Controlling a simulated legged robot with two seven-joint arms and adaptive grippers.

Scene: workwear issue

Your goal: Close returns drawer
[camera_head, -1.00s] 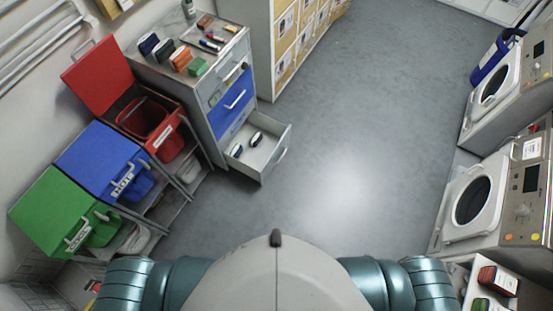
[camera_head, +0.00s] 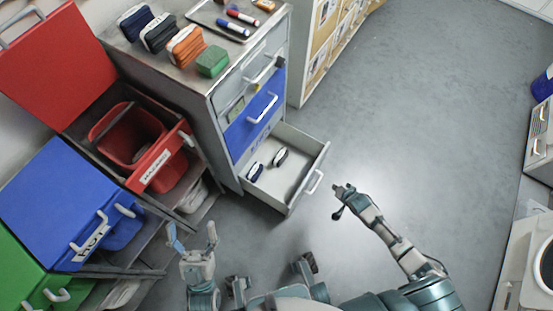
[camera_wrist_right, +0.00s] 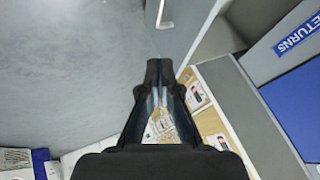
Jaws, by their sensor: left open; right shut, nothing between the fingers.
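The bottom drawer (camera_head: 302,186) of the cabinet stands pulled open in the head view, with two dark brush-like items (camera_head: 268,165) inside. Its white bar handle (camera_head: 315,182) is on the front. My right gripper (camera_head: 339,188) is shut and empty, just right of the drawer front and apart from it. In the right wrist view the shut fingers (camera_wrist_right: 160,68) point toward a grey panel with a handle (camera_wrist_right: 163,14), and a blue RETURNS label (camera_wrist_right: 298,37) shows at upper right. My left gripper (camera_head: 192,228) is open and empty, low left of the drawer.
A blue drawer (camera_head: 250,120) sits above the open one. Red (camera_head: 165,160), blue (camera_head: 70,200) and green (camera_head: 20,270) bins stand left. Machines stand at the right edge. The middle floor is clear.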

